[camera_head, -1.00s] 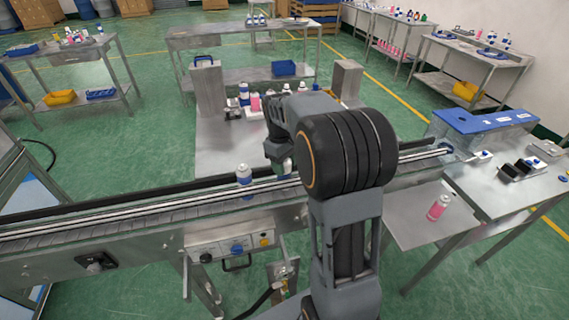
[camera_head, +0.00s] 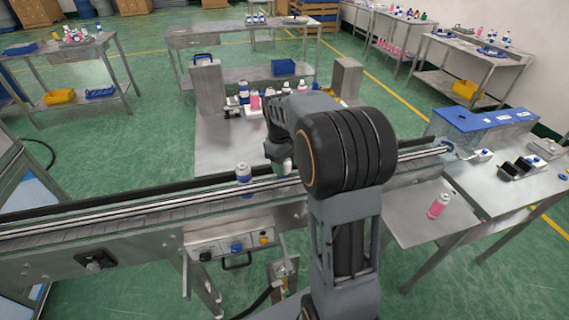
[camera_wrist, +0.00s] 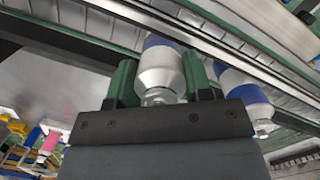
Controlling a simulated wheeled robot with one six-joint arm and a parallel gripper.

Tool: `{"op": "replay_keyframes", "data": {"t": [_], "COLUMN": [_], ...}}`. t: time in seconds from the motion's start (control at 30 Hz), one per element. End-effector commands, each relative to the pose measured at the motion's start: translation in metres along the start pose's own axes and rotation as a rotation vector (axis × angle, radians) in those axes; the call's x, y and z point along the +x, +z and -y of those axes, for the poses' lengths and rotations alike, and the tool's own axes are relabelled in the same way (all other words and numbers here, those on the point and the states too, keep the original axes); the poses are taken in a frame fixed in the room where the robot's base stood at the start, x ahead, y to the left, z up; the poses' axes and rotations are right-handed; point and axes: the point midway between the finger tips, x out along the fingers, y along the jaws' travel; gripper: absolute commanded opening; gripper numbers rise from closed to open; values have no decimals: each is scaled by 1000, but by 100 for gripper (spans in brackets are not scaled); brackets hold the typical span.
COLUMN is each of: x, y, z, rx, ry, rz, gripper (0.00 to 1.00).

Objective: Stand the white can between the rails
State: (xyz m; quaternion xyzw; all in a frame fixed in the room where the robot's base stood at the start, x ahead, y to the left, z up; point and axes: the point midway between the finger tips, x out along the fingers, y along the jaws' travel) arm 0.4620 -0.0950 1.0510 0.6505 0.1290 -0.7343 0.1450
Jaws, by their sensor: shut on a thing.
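The white can (camera_wrist: 160,68) with a blue band is between the two green fingers of my gripper (camera_wrist: 160,82), which is shut on it. In the head view, my gripper (camera_head: 282,160) is over the conveyor and only a small pale part of the held can shows beneath it. My arm hides most of it. The rails (camera_head: 140,206) run along the conveyor. I cannot tell whether the can's base touches the belt. A second white can with a blue band (camera_head: 244,174) stands on the conveyor to the left; a similar can (camera_wrist: 243,97) shows beside my gripper in the wrist view.
A steel table (camera_head: 222,150) with several bottles stands behind the conveyor. A blue-topped box (camera_head: 482,122) is near the conveyor's right end. The belt left of the second can is clear.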

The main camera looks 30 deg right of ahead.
Motion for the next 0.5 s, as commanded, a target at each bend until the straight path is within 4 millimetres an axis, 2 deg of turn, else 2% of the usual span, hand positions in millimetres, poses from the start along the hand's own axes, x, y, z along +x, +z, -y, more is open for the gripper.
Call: {"op": "replay_keyframes", "data": {"t": [0.17, 0.2, 0.5], "x": [3, 2, 2], "y": [0, 0, 0], "z": [0, 0, 0], "rx": [0, 0, 0], "ry": [0, 0, 0], "rz": [0, 0, 0], "gripper": [11, 48, 76]}}
